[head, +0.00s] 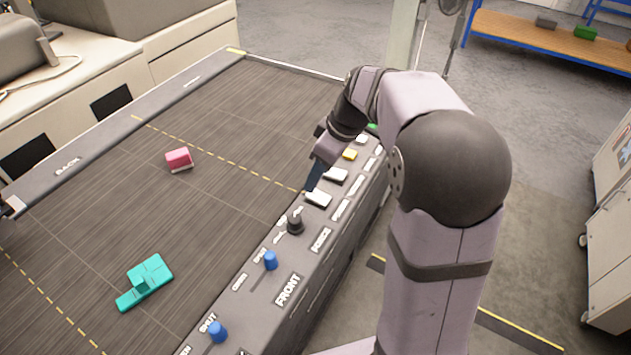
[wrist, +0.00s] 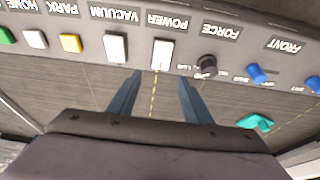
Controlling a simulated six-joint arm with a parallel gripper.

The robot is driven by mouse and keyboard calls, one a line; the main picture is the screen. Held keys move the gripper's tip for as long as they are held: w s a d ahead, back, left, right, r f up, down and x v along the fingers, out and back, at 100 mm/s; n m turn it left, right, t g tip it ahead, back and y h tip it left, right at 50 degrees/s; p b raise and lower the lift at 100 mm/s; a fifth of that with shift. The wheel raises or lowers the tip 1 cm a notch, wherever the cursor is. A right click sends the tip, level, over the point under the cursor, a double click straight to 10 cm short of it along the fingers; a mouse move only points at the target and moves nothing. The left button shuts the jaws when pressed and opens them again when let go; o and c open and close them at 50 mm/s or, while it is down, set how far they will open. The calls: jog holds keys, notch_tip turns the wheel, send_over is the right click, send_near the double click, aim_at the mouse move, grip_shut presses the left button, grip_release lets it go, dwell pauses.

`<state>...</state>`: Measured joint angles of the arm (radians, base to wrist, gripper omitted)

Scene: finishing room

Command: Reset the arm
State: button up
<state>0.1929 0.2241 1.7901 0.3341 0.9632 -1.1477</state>
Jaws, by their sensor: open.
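My gripper (head: 313,178) is open and empty, its blue-grey fingers pointing down by the inner edge of the control panel (head: 262,296). In the wrist view its fingertips (wrist: 158,80) are apart, just short of the white POWER button (wrist: 163,53). The row also holds a white VACUUM button (wrist: 115,47), a yellow PARK button (wrist: 70,43), a white HOME button (wrist: 35,39) and a green button (wrist: 5,36), whose label is cut off. In the head view the green button (head: 372,126) is at the far end, partly hidden by my arm. I cannot tell whether the fingers touch anything.
A black FORCE knob (head: 295,223) and blue sliders (head: 270,260) sit nearer on the panel. A pink block (head: 179,158) and a teal stepped piece (head: 147,281) lie on the dark worktop (head: 95,215). The worktop between them is clear.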

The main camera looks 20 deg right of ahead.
jog(key=shift+v, duration=0.85)
jog(key=shift+s+f, duration=0.25)
jog(key=shift+f, duration=0.05)
jog(key=s+f+m+g+h, duration=0.1)
jog(key=s+f+m, duration=0.2)
jog(key=s, duration=0.4)
jog(key=s+a+f+m, duration=0.1)
jog(key=s+f+m, duration=0.2)
jog(key=s, duration=0.4)
jog(key=s+a+f+m+g+h+p, duration=0.1)
jog(key=s+f+m, duration=0.2)
jog(key=s, duration=0.4)
jog(key=shift+f+g+h, duration=0.3)
jog(key=shift+f, duration=0.45)
